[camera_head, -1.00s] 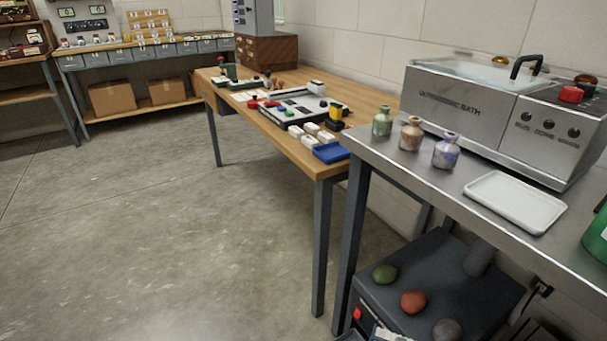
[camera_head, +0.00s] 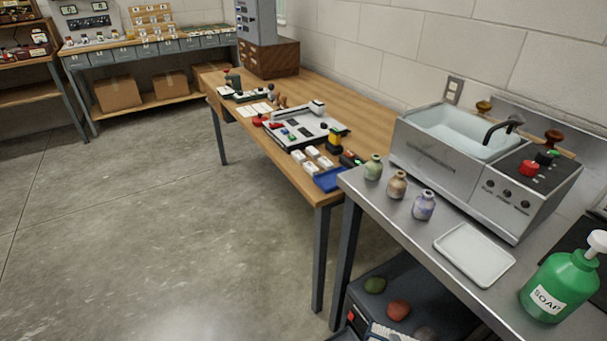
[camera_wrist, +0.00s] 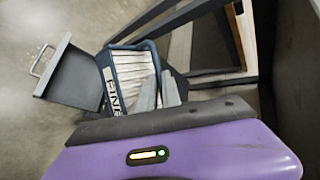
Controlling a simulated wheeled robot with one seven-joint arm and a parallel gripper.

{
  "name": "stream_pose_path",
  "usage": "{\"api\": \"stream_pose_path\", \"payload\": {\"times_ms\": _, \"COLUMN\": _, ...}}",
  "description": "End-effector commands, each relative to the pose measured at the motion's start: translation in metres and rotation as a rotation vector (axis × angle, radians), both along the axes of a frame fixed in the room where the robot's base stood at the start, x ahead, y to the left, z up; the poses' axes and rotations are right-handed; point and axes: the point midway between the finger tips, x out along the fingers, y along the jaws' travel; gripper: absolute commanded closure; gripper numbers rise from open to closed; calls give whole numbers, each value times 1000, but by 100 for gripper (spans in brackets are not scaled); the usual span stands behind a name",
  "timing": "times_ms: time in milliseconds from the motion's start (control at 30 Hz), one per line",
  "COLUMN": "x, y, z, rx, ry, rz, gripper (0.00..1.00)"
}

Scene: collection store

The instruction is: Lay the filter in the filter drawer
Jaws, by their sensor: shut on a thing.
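The filter (camera_wrist: 122,66), with white pleats in a blue frame and the letters "FINE" on its edge, shows in the wrist view. My gripper (camera_wrist: 158,88) is shut on the filter, its two grey fingers at the filter's near right side. A dark grey drawer (camera_wrist: 72,78) with a metal pull handle is at the left of the wrist view, just left of the filter. The filter hides part of what lies beside the drawer, and I cannot tell whether they touch. My gripper is out of the head view.
A dark unit (camera_head: 358,296) with several round objects on top stands under the steel bench (camera_head: 400,225). The bench holds a sink-like bath (camera_head: 440,165), small vases, a white tray (camera_head: 474,254) and a green soap bottle (camera_head: 558,285). Open floor (camera_head: 150,240) lies left.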

Motion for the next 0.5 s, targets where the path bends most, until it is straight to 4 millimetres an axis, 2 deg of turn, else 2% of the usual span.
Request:
{"api": "stream_pose_path", "payload": {"times_ms": 33, "x": -1, "y": 0, "z": 15, "rx": 0, "ry": 0, "rz": 0, "gripper": 100}}
{"api": "stream_pose_path", "payload": {"times_ms": 200, "x": -4, "y": 0, "z": 26, "rx": 0, "ry": -1, "rz": -2, "gripper": 100}}
{"api": "stream_pose_path", "payload": {"times_ms": 500, "x": -7, "y": 0, "z": 28, "rx": 1, "ry": -1, "rz": -2, "gripper": 100}}
